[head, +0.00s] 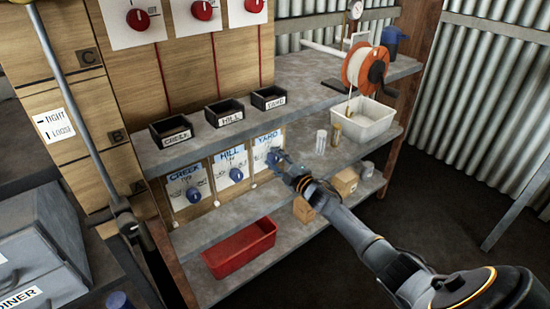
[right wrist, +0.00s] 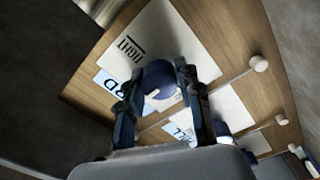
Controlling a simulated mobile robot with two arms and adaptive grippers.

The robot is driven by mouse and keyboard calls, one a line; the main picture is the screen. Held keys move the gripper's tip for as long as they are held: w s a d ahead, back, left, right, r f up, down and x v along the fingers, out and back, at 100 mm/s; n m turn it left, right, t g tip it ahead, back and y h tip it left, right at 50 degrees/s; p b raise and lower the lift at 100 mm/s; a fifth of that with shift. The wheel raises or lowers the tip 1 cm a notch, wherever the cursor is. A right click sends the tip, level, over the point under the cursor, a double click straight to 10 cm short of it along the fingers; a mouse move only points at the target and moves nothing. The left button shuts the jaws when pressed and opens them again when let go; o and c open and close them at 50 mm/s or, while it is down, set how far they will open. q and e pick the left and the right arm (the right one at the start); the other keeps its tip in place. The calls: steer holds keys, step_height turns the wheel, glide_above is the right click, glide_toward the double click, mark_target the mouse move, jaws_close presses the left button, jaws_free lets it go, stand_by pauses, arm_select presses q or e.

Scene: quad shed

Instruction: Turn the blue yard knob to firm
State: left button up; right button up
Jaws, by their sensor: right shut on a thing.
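The blue yard knob (right wrist: 160,79) sits on the white plate lettered YARD (head: 267,140) at the right end of the row of knobs. My right gripper (head: 280,160) reaches it from the lower right in the head view and largely covers it there. In the right wrist view the gripper's two dark fingers (right wrist: 157,92) stand on either side of the knob, shut on it. The pointer of the knob and most of its scale are hidden, so its setting cannot be told. My left gripper is not in view.
The blue hill knob (head: 236,174) and creek knob (head: 193,194) are close by on the left. Black labelled bins (head: 226,112) stand above. A red tray (head: 240,248) is on the lower shelf. A white tub (head: 364,121) and cans (head: 321,142) stand to the right.

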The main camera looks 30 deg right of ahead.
stand_by(0.5)
steer(key=o, duration=1.2)
steer(key=shift+c, duration=0.2)
steer(key=shift+s, duration=0.1)
steer(key=s+d, duration=0.1)
steer(key=s, duration=1.1)
steer(key=shift+f, duration=0.2)
steer(key=shift+w, duration=0.1)
